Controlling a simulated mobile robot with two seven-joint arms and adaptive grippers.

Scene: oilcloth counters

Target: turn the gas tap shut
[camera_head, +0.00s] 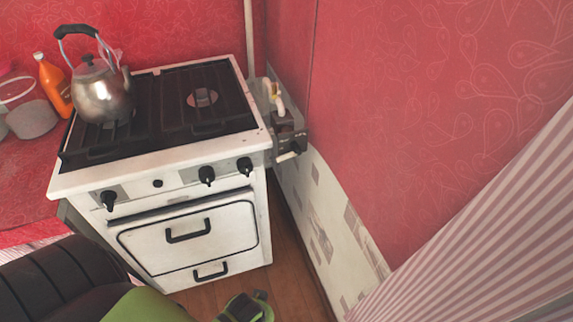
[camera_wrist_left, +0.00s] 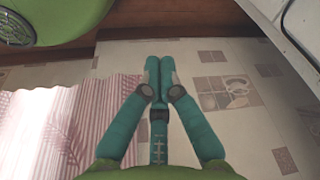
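A white gas pipe (camera_head: 250,40) runs down the corner to the right of the stove. Small yellow and white fittings (camera_head: 274,92) on it look like the gas tap; they are too small to tell which way the handle points. A grey box (camera_head: 288,138) hangs just below them, by the stove's right side. My left gripper (camera_wrist_left: 159,64) has teal fingers with their tips together and nothing visible between them. In the left wrist view it is in front of the tiled wall panel, and the tap is not seen there. My right gripper is not in view.
The white stove (camera_head: 160,168) has black knobs along its front and a metal kettle (camera_head: 101,92) on its left rear. An orange bottle (camera_head: 54,85) and a grey pan (camera_head: 32,118) stand left of it. A striped curtain (camera_head: 480,235) hangs at right. A narrow wooden floor strip (camera_head: 290,260) is clear.

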